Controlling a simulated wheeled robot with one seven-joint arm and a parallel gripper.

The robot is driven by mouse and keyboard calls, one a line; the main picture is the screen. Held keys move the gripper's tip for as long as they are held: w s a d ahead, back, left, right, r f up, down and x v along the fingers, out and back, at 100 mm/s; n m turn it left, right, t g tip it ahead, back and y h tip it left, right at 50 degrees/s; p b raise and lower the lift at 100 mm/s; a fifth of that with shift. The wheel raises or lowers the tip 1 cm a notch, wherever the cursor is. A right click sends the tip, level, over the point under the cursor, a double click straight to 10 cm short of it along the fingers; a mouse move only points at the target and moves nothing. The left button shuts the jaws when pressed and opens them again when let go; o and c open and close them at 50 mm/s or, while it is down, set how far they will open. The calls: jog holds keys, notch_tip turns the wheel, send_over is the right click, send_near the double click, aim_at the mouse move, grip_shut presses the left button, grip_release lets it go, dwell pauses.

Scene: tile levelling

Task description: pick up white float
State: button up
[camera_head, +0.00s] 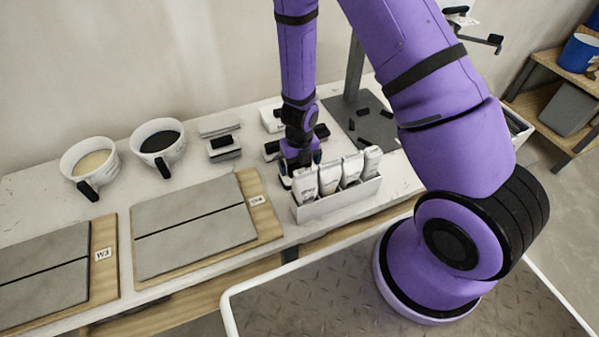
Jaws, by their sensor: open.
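A white block with a black handle (224,149) that looks like a float lies on the bench, left of my gripper. Another white and black piece (271,150) lies just left of my gripper and is partly hidden by it. I cannot tell for sure which of these is the white float. My gripper (299,162) points down behind a white box of tubes, low over the bench. It is open. Its fingertips are partly hidden, and I see nothing held in it.
The white box (309,212) with several white tubes stands close in front of my gripper. Two cups (92,165) (160,146) stand at the left. Two boards with grey tiles (195,226) (45,270) lie along the front. A dark mat (361,122) with small black pieces lies behind, right.

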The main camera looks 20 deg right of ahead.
jog(key=shift+f, duration=0.9)
jog(key=shift+c, duration=0.5)
jog(key=c, duration=1)
jog(key=shift+o, duration=0.2)
jog(key=shift+r, duration=0.15)
